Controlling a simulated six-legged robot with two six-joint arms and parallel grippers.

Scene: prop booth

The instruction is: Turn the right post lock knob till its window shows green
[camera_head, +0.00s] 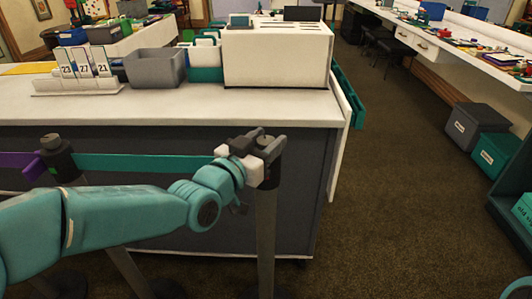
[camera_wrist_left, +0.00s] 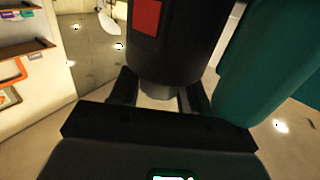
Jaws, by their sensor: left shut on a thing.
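The right post (camera_head: 266,235) stands in front of the counter, with a dark head (camera_head: 269,176) on top. My left gripper (camera_head: 267,144) is at the top of that head, shut on its knob. In the left wrist view the dark post head (camera_wrist_left: 178,50) fills the upper middle, and its window (camera_wrist_left: 146,17) shows red. The fingers of my left gripper (camera_wrist_left: 158,98) sit on both sides of the pale lock knob (camera_wrist_left: 157,91) at the head's end. The knob is mostly hidden in the head view. My right gripper is in neither view.
A teal belt (camera_head: 145,163) runs from the left post head (camera_head: 58,158) to the right post. Behind is a counter (camera_head: 185,105) with a grey bin (camera_head: 155,68), number cards (camera_head: 84,65) and a white box (camera_head: 277,55). Carpeted floor (camera_head: 400,190) is open at right.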

